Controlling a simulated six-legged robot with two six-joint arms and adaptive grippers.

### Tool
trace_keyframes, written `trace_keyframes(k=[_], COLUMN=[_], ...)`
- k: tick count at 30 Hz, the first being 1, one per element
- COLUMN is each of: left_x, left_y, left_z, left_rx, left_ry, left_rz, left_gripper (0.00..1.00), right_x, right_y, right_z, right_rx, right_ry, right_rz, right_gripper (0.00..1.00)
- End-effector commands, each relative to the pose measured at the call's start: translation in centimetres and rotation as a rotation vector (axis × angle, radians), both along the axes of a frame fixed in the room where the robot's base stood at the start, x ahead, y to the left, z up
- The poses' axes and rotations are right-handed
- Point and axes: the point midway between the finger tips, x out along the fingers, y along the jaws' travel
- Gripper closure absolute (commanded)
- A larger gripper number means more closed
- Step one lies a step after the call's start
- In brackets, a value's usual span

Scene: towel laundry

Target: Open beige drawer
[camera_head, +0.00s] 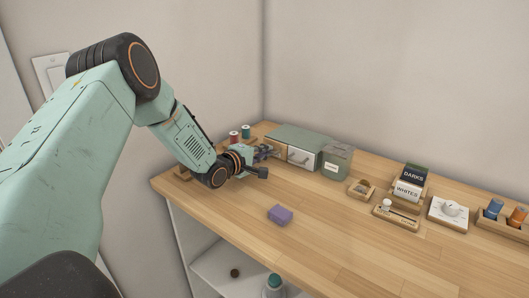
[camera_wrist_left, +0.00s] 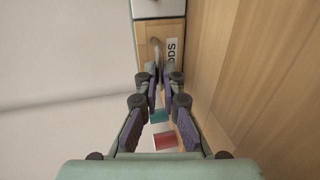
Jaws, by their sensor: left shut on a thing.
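A green drawer box (camera_head: 298,134) stands at the back corner of the wooden table. Its beige drawer (camera_head: 275,145) is mostly hidden by my left gripper in the head view. In the left wrist view the beige drawer front (camera_wrist_left: 173,31) has a grey handle (camera_wrist_left: 156,46) and a partly visible label ending in "DS". My left gripper (camera_head: 262,153) is at this front, its fingers (camera_wrist_left: 162,73) closed around the lower end of the handle. I cannot tell whether the drawer stands out from the box. My right gripper is not in view.
A white drawer front (camera_head: 301,157) sits beside the beige one. A green labelled container (camera_head: 336,160) stands right of the box, and thread spools (camera_head: 246,132) stand behind my gripper.

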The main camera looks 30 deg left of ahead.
Motion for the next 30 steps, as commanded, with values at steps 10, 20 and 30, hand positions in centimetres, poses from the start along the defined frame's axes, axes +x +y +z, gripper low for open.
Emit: trace_keyframes(k=[10, 20, 30], left_x=[-4.9, -7.6, -7.6], left_y=[0.3, 0.4, 0.4], left_z=[0.2, 0.1, -0.1], left_rx=[-0.005, 0.000, 0.000], left_ry=[0.006, 0.001, 0.002], left_rz=[-0.001, -0.005, -0.006], left_gripper=[1.00, 1.00, 0.89], right_x=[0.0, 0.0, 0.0], right_y=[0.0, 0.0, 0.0], right_z=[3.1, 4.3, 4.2], right_rx=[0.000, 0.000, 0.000], right_ry=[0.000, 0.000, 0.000], right_rz=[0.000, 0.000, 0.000], right_gripper=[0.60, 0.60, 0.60])
